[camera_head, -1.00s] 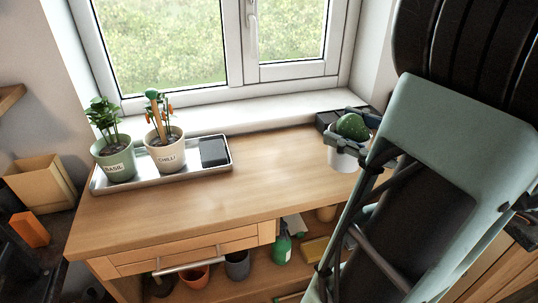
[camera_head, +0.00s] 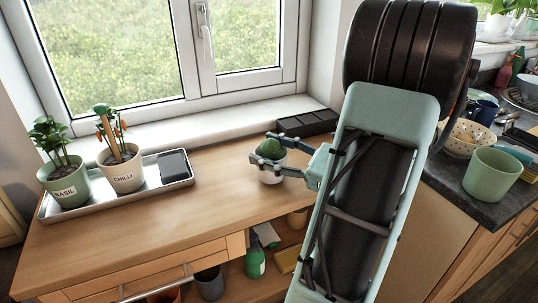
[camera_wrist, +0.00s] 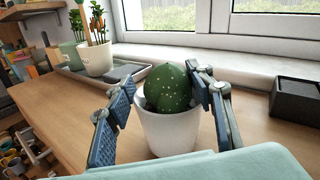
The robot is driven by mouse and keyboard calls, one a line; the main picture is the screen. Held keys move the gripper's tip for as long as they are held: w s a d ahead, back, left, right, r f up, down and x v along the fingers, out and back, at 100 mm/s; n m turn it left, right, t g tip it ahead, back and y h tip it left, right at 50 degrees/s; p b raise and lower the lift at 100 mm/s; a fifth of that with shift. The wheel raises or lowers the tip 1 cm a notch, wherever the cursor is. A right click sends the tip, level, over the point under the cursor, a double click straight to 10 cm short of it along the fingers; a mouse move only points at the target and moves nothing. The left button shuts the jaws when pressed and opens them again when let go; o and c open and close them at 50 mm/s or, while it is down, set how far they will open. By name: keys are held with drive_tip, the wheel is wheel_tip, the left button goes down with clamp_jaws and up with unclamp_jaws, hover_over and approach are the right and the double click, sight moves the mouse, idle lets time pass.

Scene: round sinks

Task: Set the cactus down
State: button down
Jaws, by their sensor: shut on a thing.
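The cactus (camera_head: 271,149) is a round green plant in a white pot (camera_head: 270,177) above the wooden worktop's right part. The cactus (camera_wrist: 169,88) and its pot (camera_wrist: 168,132) show large in the wrist view, upright. My gripper (camera_head: 267,157) is shut on the pot, with one finger on each side near the rim. In the wrist view the fingers of my gripper (camera_wrist: 160,80) flank the pot and cactus. The pot's base is low over the worktop; I cannot tell whether it touches.
A metal tray (camera_head: 110,198) at the left holds the basil pot (camera_head: 66,186), the chilli pot (camera_head: 122,172) and a dark block (camera_head: 174,165). A black divided tray (camera_head: 306,122) lies behind the cactus by the sill. The worktop (camera_head: 205,205) between is clear.

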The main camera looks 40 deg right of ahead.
drive_tip(key=shift+f, duration=0.3)
drive_tip(key=shift+f, duration=0.2)
drive_tip(key=c, duration=0.9)
unclamp_jaws()
drive_tip(key=shift+c, duration=0.2)
drive_tip(key=shift+r, duration=0.2)
drive_tip(key=v, duration=1.2)
drive_tip(key=shift+p, duration=0.3)
